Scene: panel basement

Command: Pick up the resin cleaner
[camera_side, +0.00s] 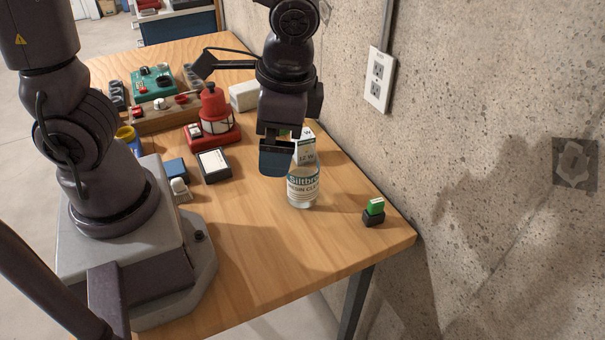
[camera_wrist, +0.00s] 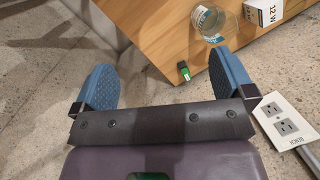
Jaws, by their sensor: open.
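The resin cleaner (camera_side: 303,188) is a clear bottle with a pale label, upright on the wooden table. In the wrist view the bottle (camera_wrist: 207,24) shows at the top, right of centre and beyond my fingertips. My gripper (camera_side: 276,163) hangs above the table, just left of the bottle in the side view. It partly overlaps the bottle's upper left there, so the top is hard to make out. In the wrist view my gripper (camera_wrist: 166,80) has its two blue fingers wide apart, with nothing between them.
A white box marked 12 W (camera_side: 304,150) stands close behind the bottle. A small green-and-black block (camera_side: 374,211) sits near the table's right corner. The concrete wall borders the right side. The front table is clear.

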